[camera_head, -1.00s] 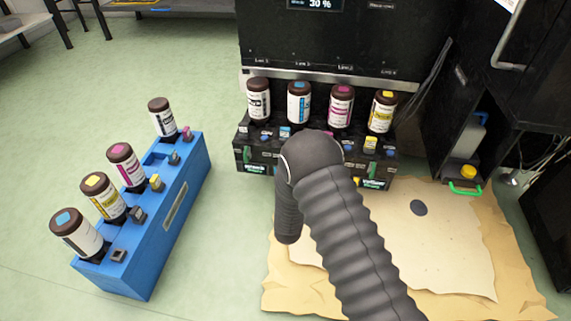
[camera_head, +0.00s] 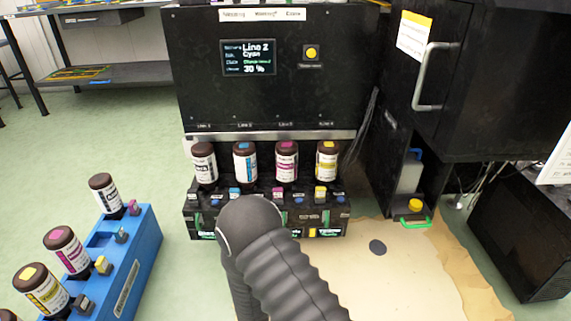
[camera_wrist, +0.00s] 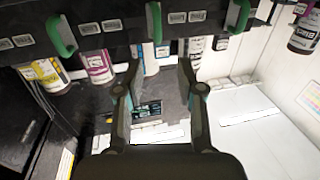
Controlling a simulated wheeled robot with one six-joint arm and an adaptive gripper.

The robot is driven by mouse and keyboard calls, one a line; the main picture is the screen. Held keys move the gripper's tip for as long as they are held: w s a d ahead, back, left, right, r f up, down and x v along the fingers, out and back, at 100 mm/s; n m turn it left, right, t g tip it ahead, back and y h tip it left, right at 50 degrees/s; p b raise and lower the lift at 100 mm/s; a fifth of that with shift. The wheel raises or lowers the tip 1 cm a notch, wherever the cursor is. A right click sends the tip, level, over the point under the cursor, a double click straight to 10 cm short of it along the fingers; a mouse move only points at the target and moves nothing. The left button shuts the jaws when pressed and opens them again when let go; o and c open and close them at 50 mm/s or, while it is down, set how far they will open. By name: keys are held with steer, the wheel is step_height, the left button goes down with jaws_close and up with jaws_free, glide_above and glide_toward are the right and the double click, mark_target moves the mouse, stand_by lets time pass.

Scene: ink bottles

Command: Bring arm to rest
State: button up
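My gripper (camera_wrist: 159,68) shows in the wrist view with its two fingers apart and nothing visible between them. In the head view my dark ribbed arm rises from the bottom middle, and the gripper itself is hidden. Behind the arm, a black machine (camera_head: 200,60) holds a row of bottles: black-labelled (camera_head: 204,166), cyan (camera_head: 245,164), magenta (camera_head: 286,163) and yellow (camera_head: 326,162). Its display (camera_head: 248,57) reads Line 2, Cyan, 30 %.
A blue rack (camera_head: 128,270) at the left holds several bottles, including black-labelled (camera_head: 106,195), magenta (camera_head: 67,252) and yellow (camera_head: 40,290); one is cut off at the frame edge. A cardboard-coloured sheet (camera_head: 400,275) with a dark spot lies right of the arm. A black cabinet (camera_head: 470,80) stands at the right.

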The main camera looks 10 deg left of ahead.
steer(key=s+d+f+n+g+h, duration=0.1)
steer(key=s+f+g, duration=0.25)
steer(key=f, duration=0.25)
steer(key=s+d+f+g+h, duration=0.1)
steer(key=s+f+g+h, duration=0.1)
steer(key=f+g, duration=0.35)
steer(key=s+d+g+h, duration=0.1)
steer(key=s+d+g, duration=0.1)
steer(key=s, duration=0.2)
steer(key=s+d+r+m+h+p, duration=0.1)
steer(key=s+d+r, duration=0.4)
steer(key=d+r, duration=0.7)
steer(key=s+d+r+m+h+p, duration=0.1)
steer(key=s+d+r+m+p, duration=0.2)
steer(key=d+r, duration=1)
steer(key=s+d+r+m+h+p, duration=0.1)
steer(key=s+d+r+p, duration=0.4)
steer(key=r, duration=2.4)
steer(key=s+d, duration=0.1)
steer(key=d, duration=0.6)
steer(key=shift+s+d+m+h+p, duration=0.2)
steer(key=shift+s+m+h+p, duration=0.1)
steer(key=shift+s+m+p, duration=0.1)
